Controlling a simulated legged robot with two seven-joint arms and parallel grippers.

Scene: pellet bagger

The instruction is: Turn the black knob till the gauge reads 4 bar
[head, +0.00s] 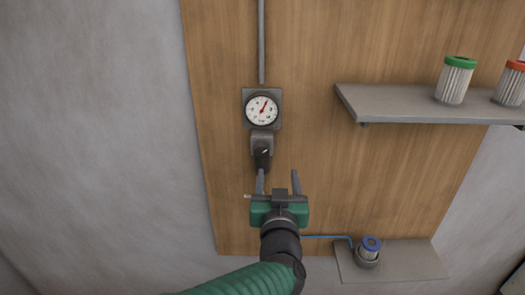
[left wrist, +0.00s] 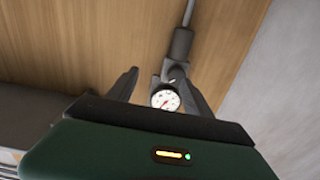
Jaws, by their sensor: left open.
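The round gauge (head: 261,110) has a white dial and a red needle that points up and slightly right. Its numbers are too small to read surely. The black knob (head: 263,155) sits just below it on a grey fitting and carries a light mark. My left gripper (head: 278,180) is open and empty, below and slightly right of the knob. Its left finger is near the knob's lower end; I cannot tell if they touch. In the left wrist view the gauge (left wrist: 165,100) shows beside the right finger, and I cannot clearly pick out the knob. My right gripper is out of view.
A grey pipe (head: 261,45) runs up the wooden panel (head: 225,150) from the gauge. A shelf (head: 395,103) at the right holds a green-topped filter (head: 456,80) and a red-topped one (head: 511,85).

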